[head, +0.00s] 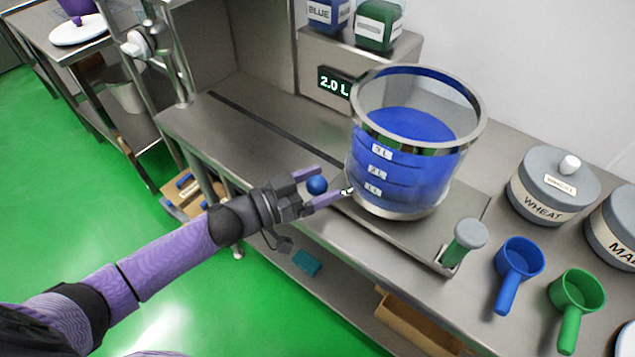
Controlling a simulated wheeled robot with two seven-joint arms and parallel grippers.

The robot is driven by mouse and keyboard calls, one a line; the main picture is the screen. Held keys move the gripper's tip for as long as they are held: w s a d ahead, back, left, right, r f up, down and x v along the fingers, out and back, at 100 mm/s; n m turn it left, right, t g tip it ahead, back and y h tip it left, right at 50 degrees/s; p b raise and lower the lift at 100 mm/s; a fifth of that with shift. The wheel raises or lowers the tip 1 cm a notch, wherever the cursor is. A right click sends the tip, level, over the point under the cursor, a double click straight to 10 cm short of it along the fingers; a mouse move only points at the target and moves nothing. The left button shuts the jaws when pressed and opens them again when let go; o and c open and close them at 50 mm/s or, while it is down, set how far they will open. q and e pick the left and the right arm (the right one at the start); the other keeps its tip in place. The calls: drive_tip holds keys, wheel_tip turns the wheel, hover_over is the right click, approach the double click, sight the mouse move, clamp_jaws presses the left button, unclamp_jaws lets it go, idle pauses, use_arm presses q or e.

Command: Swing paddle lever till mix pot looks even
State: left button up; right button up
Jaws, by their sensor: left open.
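The mix pot (407,179) is a clear vessel with a metal rim and litre labels, standing on the steel counter. Blue liquid fills much of it; its side looks darker blue above and paler, greyer near the bottom. A blue ball knob (317,185), which looks like the end of the paddle lever, sits just left of the pot. My left gripper (322,186) is open, with its purple fingers on either side of the knob. I cannot tell whether they touch it. The lever's shaft and the paddle are not clearly visible. My right gripper is out of view.
A green post with a grey cap (471,234) stands at the counter's front edge. Blue (518,259) and green (577,293) scoops and a wheat canister (545,196) are to the right. A display (335,84) behind reads 2.0 L. The counter (232,120) left of the pot is clear.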

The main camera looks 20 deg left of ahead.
use_arm(q)
clamp_jaws()
